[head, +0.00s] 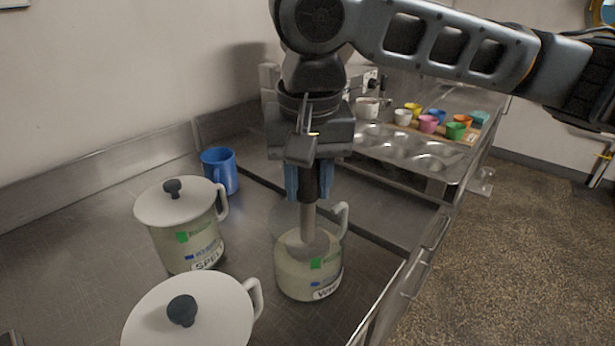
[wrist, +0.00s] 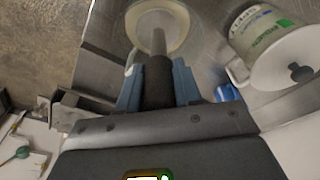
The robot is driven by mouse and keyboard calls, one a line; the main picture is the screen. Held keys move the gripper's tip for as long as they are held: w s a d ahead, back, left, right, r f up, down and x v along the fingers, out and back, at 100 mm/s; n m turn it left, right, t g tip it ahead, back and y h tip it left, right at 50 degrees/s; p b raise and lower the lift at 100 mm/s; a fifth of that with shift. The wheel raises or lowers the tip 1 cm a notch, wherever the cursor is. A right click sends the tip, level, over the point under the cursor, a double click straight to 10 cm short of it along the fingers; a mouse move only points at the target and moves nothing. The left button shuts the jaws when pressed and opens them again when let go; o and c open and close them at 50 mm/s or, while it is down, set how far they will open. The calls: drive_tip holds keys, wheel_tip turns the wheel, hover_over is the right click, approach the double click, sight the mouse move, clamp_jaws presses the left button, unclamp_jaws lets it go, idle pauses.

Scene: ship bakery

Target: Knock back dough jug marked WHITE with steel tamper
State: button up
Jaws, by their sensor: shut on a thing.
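My gripper (head: 308,182) is shut on the black handle of the steel tamper (head: 308,218), which points down. The tamper's wide foot is inside the open, clear jug marked WHITE (head: 322,284), at the pale dough (head: 295,275). The label is partly turned away, with only its first letters readable. In the wrist view the tamper shaft (wrist: 158,42) runs from between the blue fingers (wrist: 157,85) into the jug's round mouth (wrist: 181,14). I cannot tell how far the foot presses into the dough.
A lidded jug marked SPELT (head: 190,245) stands left of the open jug. Another white-lidded jug (head: 215,310) stands in front. A blue mug (head: 221,170) is behind. Several small coloured cups (head: 428,123) stand on a board at the back right. The steel counter's raised edge (head: 385,285) lies right.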

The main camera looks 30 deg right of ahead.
drive_tip(key=shift+f+b, duration=0.55)
drive_tip(key=shift+f, duration=0.5)
drive_tip(key=shift+r, duration=0.1)
drive_tip(key=shift+r+p, duration=5.25)
drive_tip(key=shift+r, duration=0.2)
